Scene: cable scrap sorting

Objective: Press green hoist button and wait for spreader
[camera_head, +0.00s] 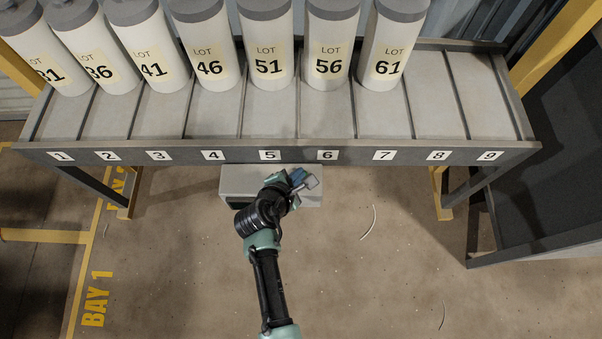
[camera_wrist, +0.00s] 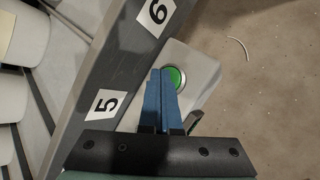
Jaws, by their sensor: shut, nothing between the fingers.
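The green hoist button (camera_wrist: 179,77) is round with a pale ring. It sits on a light grey box, seen in the wrist view (camera_wrist: 202,68) and below the rack's front edge in the head view (camera_head: 238,181). My gripper (camera_head: 304,179) is over the right part of this box. In the wrist view its blue fingers (camera_wrist: 164,72) are together and empty. Their tips overlap the button's near-left part in the picture; I cannot tell whether they touch it. In the head view my gripper and arm hide the button. I cannot make out a spreader.
A grey rack (camera_head: 290,153) with lanes numbered 1 to 9 stands behind the box. White LOT cylinders (camera_head: 268,50) fill lanes 1 to 7; lanes 8 and 9 are empty. A dark bin (camera_head: 560,150) stands right. Thin scraps (camera_head: 371,222) lie on open floor.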

